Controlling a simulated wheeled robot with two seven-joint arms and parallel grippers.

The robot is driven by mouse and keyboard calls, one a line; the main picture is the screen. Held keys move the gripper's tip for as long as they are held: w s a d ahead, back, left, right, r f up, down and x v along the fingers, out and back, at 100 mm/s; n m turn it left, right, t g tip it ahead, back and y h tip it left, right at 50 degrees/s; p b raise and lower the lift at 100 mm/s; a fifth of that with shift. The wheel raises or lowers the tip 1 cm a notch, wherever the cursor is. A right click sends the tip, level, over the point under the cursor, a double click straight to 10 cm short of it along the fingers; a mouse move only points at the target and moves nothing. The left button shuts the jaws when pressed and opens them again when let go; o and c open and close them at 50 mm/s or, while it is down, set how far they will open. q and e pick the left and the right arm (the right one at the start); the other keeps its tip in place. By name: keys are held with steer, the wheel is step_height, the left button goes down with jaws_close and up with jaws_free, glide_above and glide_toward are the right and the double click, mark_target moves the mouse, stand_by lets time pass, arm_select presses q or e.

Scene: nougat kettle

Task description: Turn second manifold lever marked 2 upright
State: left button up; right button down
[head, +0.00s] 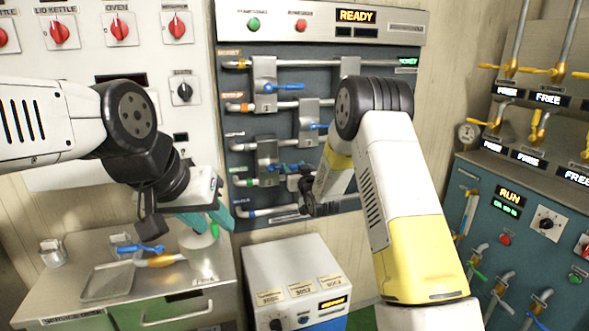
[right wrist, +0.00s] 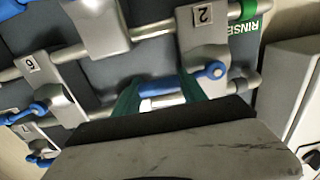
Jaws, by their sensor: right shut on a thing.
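The second manifold lever is a blue handle (right wrist: 215,70) on the grey block marked 2 (right wrist: 203,17), beside the green RINSE label. In the head view this block (head: 267,152) is the lower left one on the dark panel. The lever lies along the pipe, about level, not upright. My right gripper (right wrist: 162,95) has its green fingers on either side of the blue handle and is shut on it. In the head view my right gripper (head: 298,184) is partly hidden by its own wrist. My left gripper (head: 209,218) hangs over the left counter, its teal fingers apart and empty.
Other blue levers (head: 291,87) and (head: 318,126) sit on neighbouring blocks of the panel. A READY display (head: 356,16) is above. A white box with buttons (head: 293,265) stands below the panel. A metal tray (head: 108,282) lies on the left counter.

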steer(key=shift+r, duration=0.1)
steer(key=shift+a+r+n, duration=0.1)
steer(key=shift+r+n, duration=0.7)
steer(key=shift+n, duration=0.4)
steer(key=r+n, duration=0.1)
steer(key=n, duration=0.1)
steer(key=shift+s+a+r+n, duration=0.15)
steer(key=shift+a+r+n, duration=0.15)
steer(key=shift+r+n, duration=0.1)
steer(key=r+n, duration=0.1)
steer(key=a+r+n, duration=0.1)
steer(key=n, duration=0.1)
steer(key=shift+s+a, duration=0.2)
steer(key=n, duration=0.1)
steer(key=a+r+n, duration=0.1)
steer(key=n, duration=0.1)
steer(key=a+n, duration=0.1)
steer(key=n, duration=0.1)
steer(key=shift+s+a+r, duration=0.2)
steer(key=shift+s+r, duration=0.1)
steer(key=shift+s, duration=0.1)
steer(key=n, duration=0.1)
steer(key=a+n, duration=0.2)
steer(key=shift+s+r, duration=0.25)
steer(key=shift+s, duration=0.05)
steer(key=shift+s+a+n, duration=0.2)
steer(key=shift+a+n, duration=0.3)
steer(key=shift+n, duration=0.5)
